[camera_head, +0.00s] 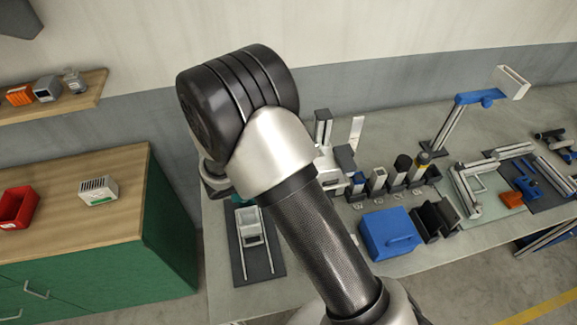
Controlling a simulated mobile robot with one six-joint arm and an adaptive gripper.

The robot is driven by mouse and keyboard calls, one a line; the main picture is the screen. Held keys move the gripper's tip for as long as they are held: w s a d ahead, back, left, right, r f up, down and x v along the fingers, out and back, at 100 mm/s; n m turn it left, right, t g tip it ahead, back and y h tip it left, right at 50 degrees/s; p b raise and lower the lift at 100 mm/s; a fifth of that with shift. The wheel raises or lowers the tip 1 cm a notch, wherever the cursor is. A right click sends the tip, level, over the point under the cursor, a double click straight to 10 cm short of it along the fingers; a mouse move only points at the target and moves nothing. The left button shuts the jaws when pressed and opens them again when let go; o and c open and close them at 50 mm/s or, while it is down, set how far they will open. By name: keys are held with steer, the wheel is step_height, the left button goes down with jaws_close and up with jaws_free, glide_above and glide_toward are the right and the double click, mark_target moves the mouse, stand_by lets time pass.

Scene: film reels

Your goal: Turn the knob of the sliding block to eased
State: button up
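A light grey block-like frame (249,226) stands between two thin rails on a dark mat (270,268), left of my arm on the grey table. It may be the sliding block, but I cannot make out a knob or its setting on it. My arm crosses the middle of the view and hides the part of the table behind it. My gripper does not show; a dark part of my arm and a small teal patch show just behind the large black joint, above the mat.
A blue box (389,233) with a handle, black holders (436,217) and several small upright devices stand right of my arm. A blue-topped stand (458,118) rises behind. A green cabinet (172,228) at left bears a red bin (17,208) and a white box (98,188).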

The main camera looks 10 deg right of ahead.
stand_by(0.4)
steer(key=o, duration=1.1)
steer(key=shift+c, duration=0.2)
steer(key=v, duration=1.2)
